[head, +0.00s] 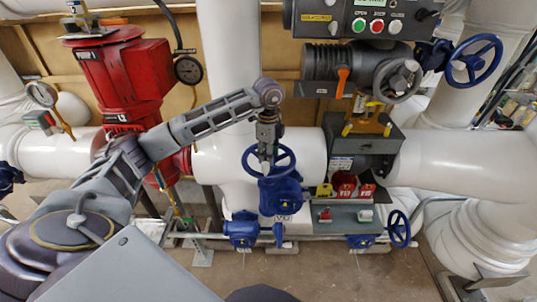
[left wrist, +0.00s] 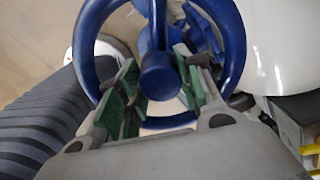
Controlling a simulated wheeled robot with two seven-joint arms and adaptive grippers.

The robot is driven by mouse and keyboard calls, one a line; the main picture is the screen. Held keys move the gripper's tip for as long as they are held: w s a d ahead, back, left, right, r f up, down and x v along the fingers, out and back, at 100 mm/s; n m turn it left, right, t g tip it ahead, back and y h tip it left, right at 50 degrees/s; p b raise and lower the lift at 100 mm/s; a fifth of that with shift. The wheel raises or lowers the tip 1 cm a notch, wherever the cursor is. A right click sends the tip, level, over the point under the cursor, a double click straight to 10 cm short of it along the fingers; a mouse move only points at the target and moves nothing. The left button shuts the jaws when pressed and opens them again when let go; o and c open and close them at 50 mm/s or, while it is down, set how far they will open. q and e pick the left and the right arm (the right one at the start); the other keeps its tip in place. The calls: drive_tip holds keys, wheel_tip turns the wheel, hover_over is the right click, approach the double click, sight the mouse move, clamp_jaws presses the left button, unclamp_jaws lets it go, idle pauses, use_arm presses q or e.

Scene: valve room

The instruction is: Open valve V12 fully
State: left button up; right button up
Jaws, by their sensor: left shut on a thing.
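A blue valve (head: 281,195) with a blue handwheel (head: 290,160) stands at the middle of the head view, in front of a white pipe. A tag below it is too small to read surely, so I cannot tell whether it is V12. My left gripper (head: 266,150) comes down from above onto this handwheel. In the left wrist view, the handwheel (left wrist: 232,50) fills the top, and the green-padded fingers (left wrist: 160,95) lie on both sides of its round hub, inside the rim. The left gripper is shut on the handwheel; exact finger contact is partly hidden. My right gripper is out of view.
A larger blue handwheel (head: 473,62) is at upper right, a small one (head: 398,228) at lower right. Red machinery (head: 125,85) stands left. A button panel (head: 365,22) hangs above; red tags (head: 347,190) sit right of the valve. White pipes crowd around; the floor in front is clear.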

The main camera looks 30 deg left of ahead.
use_arm(q)
drive_tip(key=shift+s+f+n+p, duration=0.2)
drive_tip(key=shift+f+n+p, duration=0.3)
drive_tip(key=shift+n, duration=0.9)
drive_tip(key=shift+f+n, duration=0.1)
drive_tip(key=shift+n, duration=0.3)
drive_tip(key=shift+d, duration=0.1)
drive_tip(key=o, duration=1.1)
drive_tip(key=shift+s, duration=0.15)
drive_tip(key=shift+o, duration=0.3)
drive_tip(key=shift+w, duration=0.3)
drive_tip(key=shift+s, duration=0.1)
drive_tip(key=shift+r, duration=0.25)
